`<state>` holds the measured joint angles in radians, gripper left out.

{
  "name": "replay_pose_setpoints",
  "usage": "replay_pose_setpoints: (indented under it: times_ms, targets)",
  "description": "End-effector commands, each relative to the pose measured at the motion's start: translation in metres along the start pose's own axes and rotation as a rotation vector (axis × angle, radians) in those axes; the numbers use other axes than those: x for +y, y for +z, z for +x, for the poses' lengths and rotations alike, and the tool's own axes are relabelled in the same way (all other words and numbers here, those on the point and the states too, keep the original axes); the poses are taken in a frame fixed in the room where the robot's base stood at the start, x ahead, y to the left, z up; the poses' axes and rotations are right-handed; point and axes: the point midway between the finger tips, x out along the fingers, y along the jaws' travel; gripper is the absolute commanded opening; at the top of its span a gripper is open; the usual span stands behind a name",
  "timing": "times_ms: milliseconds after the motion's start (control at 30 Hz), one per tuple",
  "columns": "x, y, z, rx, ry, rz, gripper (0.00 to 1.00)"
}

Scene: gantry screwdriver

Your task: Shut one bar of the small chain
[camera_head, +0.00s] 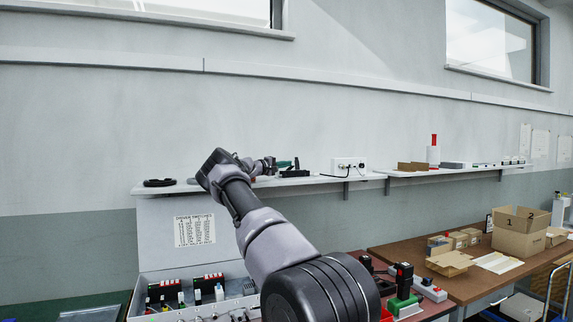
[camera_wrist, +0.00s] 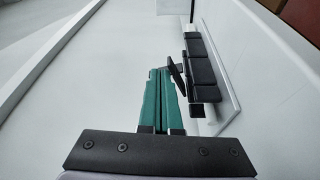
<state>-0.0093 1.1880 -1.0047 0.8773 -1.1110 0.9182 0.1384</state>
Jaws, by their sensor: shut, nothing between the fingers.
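The small chain (camera_wrist: 202,72) is a row of black links on the white shelf, just right of my gripper in the wrist view. One thin black bar (camera_wrist: 177,79) stands out at an angle from the chain toward the fingers. My gripper (camera_wrist: 159,72) has two green fingers pressed together with nothing between them. Its tips are close beside the raised bar; I cannot tell whether they touch. In the head view the chain (camera_head: 295,172) is small on the shelf, just right of my gripper's green fingers (camera_head: 284,164).
The white wall shelf (camera_head: 368,179) also bears a black ring-shaped item (camera_head: 159,182) at its left and a white socket box (camera_head: 348,164) right of the chain. Below stand a workbench with a cardboard box (camera_head: 519,238) and a case of parts (camera_head: 205,301).

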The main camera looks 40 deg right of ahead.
Motion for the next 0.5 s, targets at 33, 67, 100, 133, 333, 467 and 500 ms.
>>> replay_pose_setpoints:
  times_ms: [33,67,100,133,333,467,500]
  targets:
    - [-0.0014,0.0000,-0.0001,0.000,0.000,-0.001,0.00]
    - [-0.0019,0.0001,-0.0001,0.000,0.000,-0.001,0.00]
    - [-0.0026,0.0001,-0.0001,0.000,0.000,-0.001,0.00]
    - [-0.0030,0.0001,-0.0001,0.000,0.000,-0.001,0.00]
    - [-0.0046,0.0002,0.0000,0.000,0.000,-0.001,0.00]
    - [-0.0049,0.0003,0.0001,0.000,0.000,-0.001,0.00]
    - [-0.0049,0.0003,0.0001,0.000,0.000,-0.001,0.00]
